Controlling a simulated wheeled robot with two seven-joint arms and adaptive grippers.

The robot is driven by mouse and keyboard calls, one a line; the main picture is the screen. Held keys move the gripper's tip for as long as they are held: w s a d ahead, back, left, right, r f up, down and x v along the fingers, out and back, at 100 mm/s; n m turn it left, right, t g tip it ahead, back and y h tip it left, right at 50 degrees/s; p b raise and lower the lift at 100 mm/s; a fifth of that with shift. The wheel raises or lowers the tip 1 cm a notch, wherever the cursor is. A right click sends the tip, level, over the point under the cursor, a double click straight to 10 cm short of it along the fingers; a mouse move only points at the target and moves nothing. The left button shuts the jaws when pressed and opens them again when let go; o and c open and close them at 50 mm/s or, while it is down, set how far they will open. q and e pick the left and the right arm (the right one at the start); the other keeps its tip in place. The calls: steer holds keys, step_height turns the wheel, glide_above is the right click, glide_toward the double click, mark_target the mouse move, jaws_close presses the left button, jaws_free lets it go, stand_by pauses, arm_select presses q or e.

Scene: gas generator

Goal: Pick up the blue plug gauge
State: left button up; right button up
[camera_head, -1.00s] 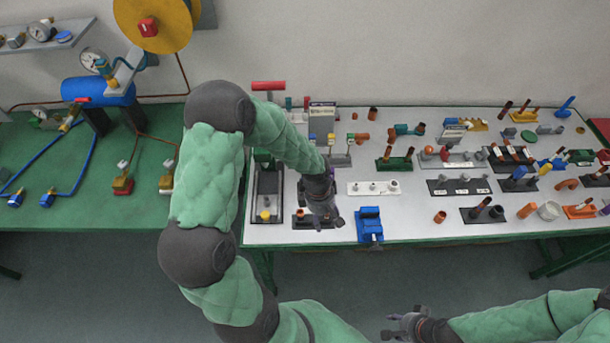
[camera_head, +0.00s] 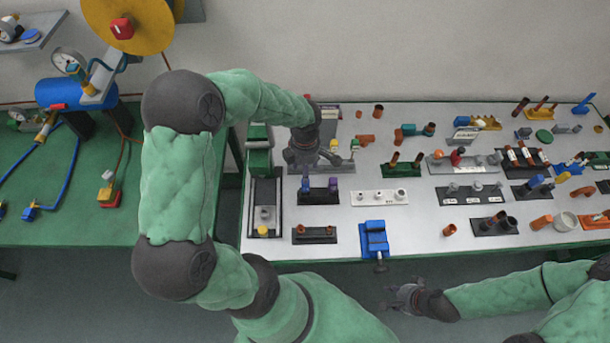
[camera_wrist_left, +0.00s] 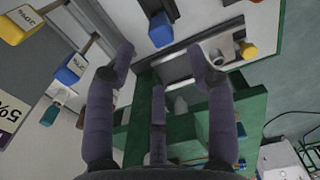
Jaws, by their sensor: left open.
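A small black stand (camera_head: 319,197) on the white table holds a blue plug (camera_head: 305,184) at its left and a purple plug (camera_head: 333,184) at its right. I take the blue plug for the blue plug gauge. My left gripper (camera_head: 302,162) is above and behind this stand. In the left wrist view its fingers (camera_wrist_left: 160,85) are spread, with nothing between them. A blue block (camera_wrist_left: 161,30) shows beyond the fingers there, apart from them, probably the same plug. My right gripper (camera_head: 395,298) is low in front of the table, its fingers apart and empty.
A blue vise (camera_head: 375,240) stands at the table's front edge. A white block (camera_head: 379,198) and a brown-topped black stand (camera_head: 314,235) are near. A green-and-grey machine (camera_head: 262,190) stands left. Yellow (camera_wrist_left: 25,28) and blue (camera_wrist_left: 70,69) labelled handles show in the wrist view.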

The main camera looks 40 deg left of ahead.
mark_target(307, 186)
arm_select(q)
step_height(307, 186, down, 6)
steer(key=shift+r+b, duration=0.25)
steer(key=shift+b, duration=0.05)
steer(key=shift+w+d+f, duration=0.1)
steer(key=shift+d+f, duration=0.05)
steer(key=shift+f, duration=1.15)
steer(key=shift+d+f, duration=0.1)
steer(key=shift+f, duration=1.2)
steer(key=c, duration=0.9)
